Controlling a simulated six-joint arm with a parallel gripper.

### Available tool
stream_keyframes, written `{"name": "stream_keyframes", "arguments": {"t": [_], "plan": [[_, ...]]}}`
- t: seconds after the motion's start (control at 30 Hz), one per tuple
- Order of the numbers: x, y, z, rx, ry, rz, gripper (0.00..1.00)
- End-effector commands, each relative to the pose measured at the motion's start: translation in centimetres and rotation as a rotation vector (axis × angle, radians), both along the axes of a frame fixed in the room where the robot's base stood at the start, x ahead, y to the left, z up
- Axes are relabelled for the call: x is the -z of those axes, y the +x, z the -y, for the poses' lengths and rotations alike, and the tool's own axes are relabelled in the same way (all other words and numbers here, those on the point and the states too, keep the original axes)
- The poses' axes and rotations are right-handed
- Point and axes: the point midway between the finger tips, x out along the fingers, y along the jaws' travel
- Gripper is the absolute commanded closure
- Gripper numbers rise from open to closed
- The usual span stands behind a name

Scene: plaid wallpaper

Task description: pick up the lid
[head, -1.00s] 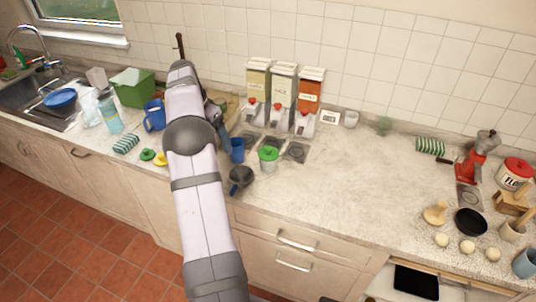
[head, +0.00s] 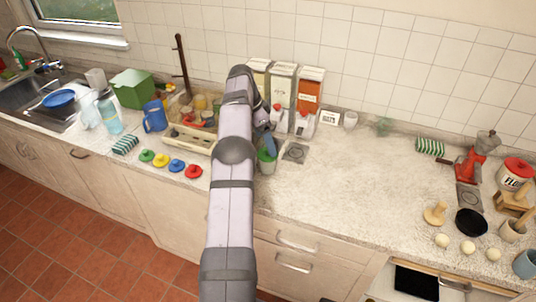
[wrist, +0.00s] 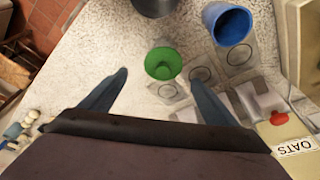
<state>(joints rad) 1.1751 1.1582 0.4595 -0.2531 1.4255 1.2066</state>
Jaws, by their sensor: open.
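A round green piece (wrist: 163,63) stands on the counter between and just beyond my fingertips in the wrist view. I cannot tell whether it is a lid or a cup. My gripper (wrist: 158,79) is open and empty, its blue-grey fingers on either side of the view. In the head view my arm partly hides the green piece (head: 267,160). Separate knobbed lids lie in a row near the front edge: green (head: 147,156), yellow (head: 161,160), blue (head: 177,165) and red (head: 194,171).
A blue cup (wrist: 230,24) and a dark pot (wrist: 155,6) stand close to the green piece. Dispensers (head: 309,92) stand behind. A wooden tray (head: 186,136) with small items is on the left.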

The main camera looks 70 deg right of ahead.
Motion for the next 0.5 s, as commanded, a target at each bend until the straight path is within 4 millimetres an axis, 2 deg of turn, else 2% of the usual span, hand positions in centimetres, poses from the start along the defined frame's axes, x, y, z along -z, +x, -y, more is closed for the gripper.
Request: {"name": "stream_keyframes", "arguments": {"t": [0.17,0.5], "plan": [[0.4,0.0,0.1,-0.001,0.000,0.000,0.18],[4.1,-0.2,0.8,0.000,0.001,0.000,0.18]]}}
